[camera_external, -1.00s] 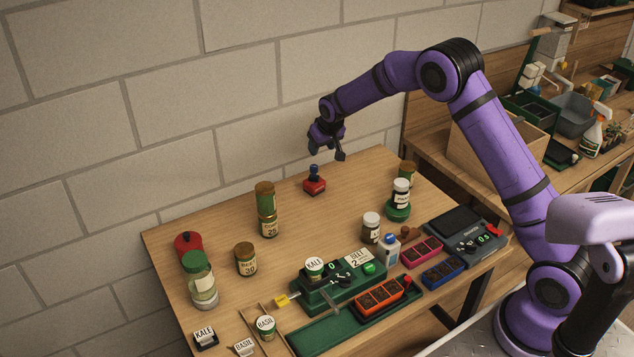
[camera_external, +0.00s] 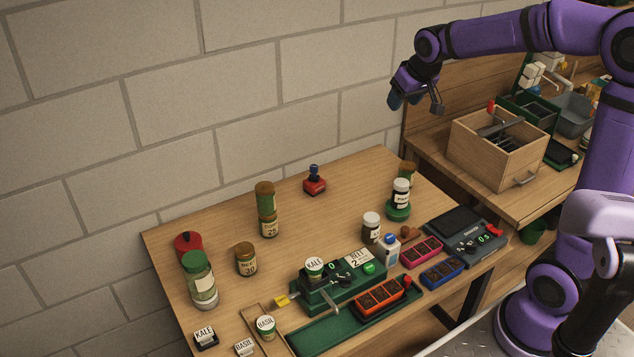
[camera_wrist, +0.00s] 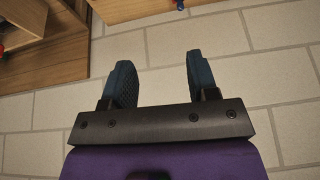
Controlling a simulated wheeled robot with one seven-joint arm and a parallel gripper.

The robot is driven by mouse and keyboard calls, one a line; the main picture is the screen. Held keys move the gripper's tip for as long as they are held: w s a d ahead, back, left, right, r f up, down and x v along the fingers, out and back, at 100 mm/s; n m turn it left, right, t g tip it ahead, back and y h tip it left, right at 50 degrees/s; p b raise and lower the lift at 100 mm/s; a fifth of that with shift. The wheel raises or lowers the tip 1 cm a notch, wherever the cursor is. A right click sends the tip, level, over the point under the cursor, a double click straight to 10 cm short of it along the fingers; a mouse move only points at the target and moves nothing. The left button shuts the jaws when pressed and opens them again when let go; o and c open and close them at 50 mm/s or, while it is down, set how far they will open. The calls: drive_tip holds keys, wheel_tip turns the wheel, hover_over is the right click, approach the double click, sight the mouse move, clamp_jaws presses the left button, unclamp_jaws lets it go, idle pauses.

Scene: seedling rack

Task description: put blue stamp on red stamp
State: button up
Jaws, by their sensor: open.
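The blue stamp (camera_external: 314,172) stands upright on top of the red stamp (camera_external: 315,187), near the back edge of the table. My gripper (camera_external: 418,104) is open and empty, up and to the right of the stamps and well apart from them. In the wrist view the two fingers of my gripper (camera_wrist: 157,80) are spread with nothing between them.
The wooden table (camera_external: 345,215) has free room around the stamps. A stack of jars (camera_external: 267,210) stands left of them, and a white-labelled jar (camera_external: 400,195) stands to the right. A wooden box (camera_external: 500,150) sits on the side bench under my arm.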

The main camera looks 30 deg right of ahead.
drive_tip(key=s+d, duration=0.2)
drive_tip(key=s, duration=2.8)
drive_tip(key=shift+d, duration=0.4)
drive_tip(key=shift+r, duration=0.1)
